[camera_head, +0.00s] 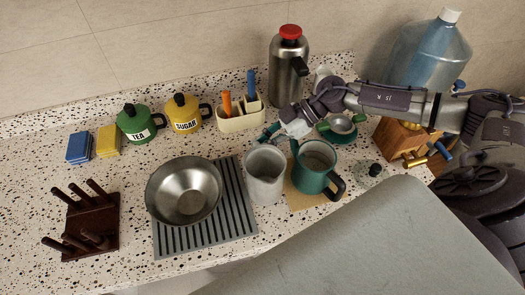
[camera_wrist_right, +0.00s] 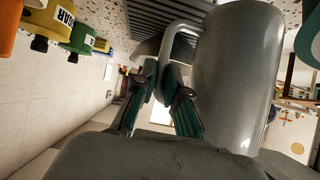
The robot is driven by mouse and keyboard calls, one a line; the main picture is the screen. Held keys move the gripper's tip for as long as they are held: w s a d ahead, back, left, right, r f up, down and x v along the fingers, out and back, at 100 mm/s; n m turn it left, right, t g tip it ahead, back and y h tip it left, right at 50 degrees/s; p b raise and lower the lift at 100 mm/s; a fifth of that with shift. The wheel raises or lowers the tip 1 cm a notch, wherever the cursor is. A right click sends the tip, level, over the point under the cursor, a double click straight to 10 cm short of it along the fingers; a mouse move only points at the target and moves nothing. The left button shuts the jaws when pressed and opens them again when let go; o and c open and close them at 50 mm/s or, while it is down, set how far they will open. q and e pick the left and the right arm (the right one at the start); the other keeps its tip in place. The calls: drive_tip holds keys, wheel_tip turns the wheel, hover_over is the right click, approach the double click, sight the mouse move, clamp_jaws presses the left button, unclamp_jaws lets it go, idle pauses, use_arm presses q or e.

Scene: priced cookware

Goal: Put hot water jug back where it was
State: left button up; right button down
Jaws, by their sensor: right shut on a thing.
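A grey metal jug (camera_head: 265,177) is upright between the ridged drying mat and a green pot (camera_head: 314,173); I cannot tell whether its base touches the counter. My right gripper (camera_head: 271,133) reaches to its back side. In the right wrist view my right gripper (camera_wrist_right: 163,85) is shut on the handle of the jug (camera_wrist_right: 235,75), whose body fills the right side. The green pot, with a black handle, stands on a cork mat (camera_head: 298,200) just right of the jug. My left gripper is not in view.
A steel bowl (camera_head: 185,192) rests on the ridged mat (camera_head: 237,214). A red-topped steel flask (camera_head: 288,72), a utensil holder (camera_head: 240,117) and TEA and SUGAR tins (camera_head: 186,115) stand behind. A dark peg rack (camera_head: 90,226) is left. Counter in front of the tins is clear.

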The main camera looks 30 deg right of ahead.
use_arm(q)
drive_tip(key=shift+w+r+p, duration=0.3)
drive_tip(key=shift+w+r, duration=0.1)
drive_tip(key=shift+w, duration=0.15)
use_arm(e)
wheel_tip(320, 180, down, 4)
drive_tip(key=shift+f, duration=0.1)
drive_tip(key=c, duration=1.2)
unclamp_jaws()
